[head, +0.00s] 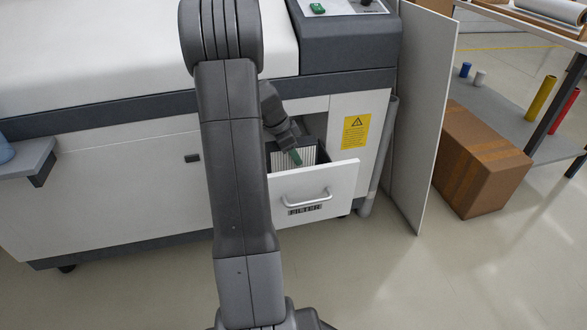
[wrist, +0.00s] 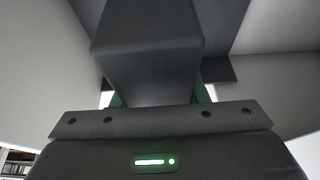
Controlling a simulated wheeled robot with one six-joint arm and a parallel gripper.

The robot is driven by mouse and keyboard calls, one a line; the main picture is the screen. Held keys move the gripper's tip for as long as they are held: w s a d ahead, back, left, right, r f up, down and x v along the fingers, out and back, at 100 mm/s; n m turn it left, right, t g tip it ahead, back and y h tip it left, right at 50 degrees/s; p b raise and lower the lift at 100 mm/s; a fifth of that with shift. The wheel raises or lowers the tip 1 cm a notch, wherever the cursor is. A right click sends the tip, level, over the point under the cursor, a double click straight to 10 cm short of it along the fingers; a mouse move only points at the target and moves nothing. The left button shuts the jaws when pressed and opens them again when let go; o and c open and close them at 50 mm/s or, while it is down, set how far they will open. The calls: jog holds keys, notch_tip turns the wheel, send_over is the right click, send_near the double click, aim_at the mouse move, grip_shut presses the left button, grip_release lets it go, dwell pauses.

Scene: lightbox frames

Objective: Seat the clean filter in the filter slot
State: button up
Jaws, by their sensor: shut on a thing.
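In the head view, a pale pleated filter (head: 279,160) with a dark edge shows inside the open drawer of the white machine. My gripper (head: 295,157), with green fingers, reaches down into the drawer at the filter. In the wrist view, the gripper (wrist: 156,98) is shut on a dark tapered block (wrist: 150,60), which looks like a part of the filter; its green fingers show at both sides. My arm covers the filter's left part. The filter slot cannot be made out, and I cannot tell how deep the filter sits.
The drawer front (head: 335,187) with its handle stands out from the machine (head: 130,180). A pale panel (head: 420,110) stands right of it. A cardboard box (head: 475,160) and a shelf table lie farther right. The floor before the drawer is free on the right.

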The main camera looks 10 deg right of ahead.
aim_at(294, 163)
notch_tip(294, 163, down, 4)
jog(key=shift+f+b, duration=0.2)
jog(key=shift+b, duration=0.45)
jog(key=shift+f, duration=0.2)
jog(key=o, duration=1.1)
jog(key=shift+r, duration=0.1)
jog(key=shift+r, duration=0.25)
jog(key=p+v, duration=0.3)
jog(key=v, duration=0.9)
jog(key=shift+p, duration=0.3)
jog(key=shift+f, duration=0.1)
